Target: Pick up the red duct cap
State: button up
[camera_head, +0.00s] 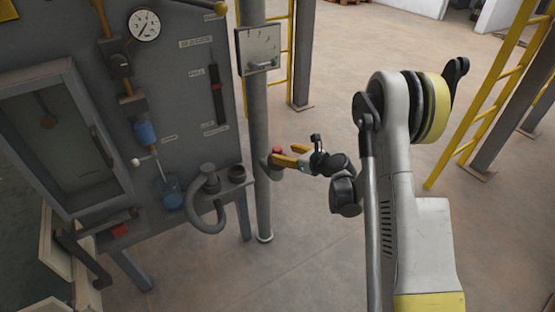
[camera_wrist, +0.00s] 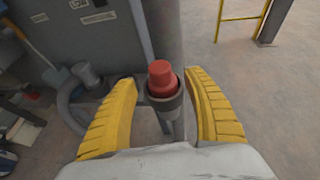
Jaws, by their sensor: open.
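The red duct cap (camera_wrist: 163,78) sits upright in the grey round mouth of a short pipe stub in the wrist view. In the head view the red cap (camera_head: 278,151) shows beside the tall grey pipe. My gripper (camera_wrist: 163,95) is open, its two yellow fingers on either side of the cap and stub, with gaps visible on both sides. In the head view my gripper (camera_head: 283,159) points left at the cap and partly hides the stub.
The tall grey pipe (camera_head: 257,110) stands just behind the cap. A grey machine panel (camera_head: 185,85) with a gauge (camera_head: 144,25) and a curved hose (camera_head: 207,215) is to the left. A yellow ladder (camera_head: 500,85) stands at the right. The floor between is clear.

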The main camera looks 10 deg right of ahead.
aim_at(280, 152)
jog(key=b+x, duration=0.2)
jog(key=x, duration=0.3)
jog(key=shift+f, duration=0.15)
jog(key=c, duration=1.3)
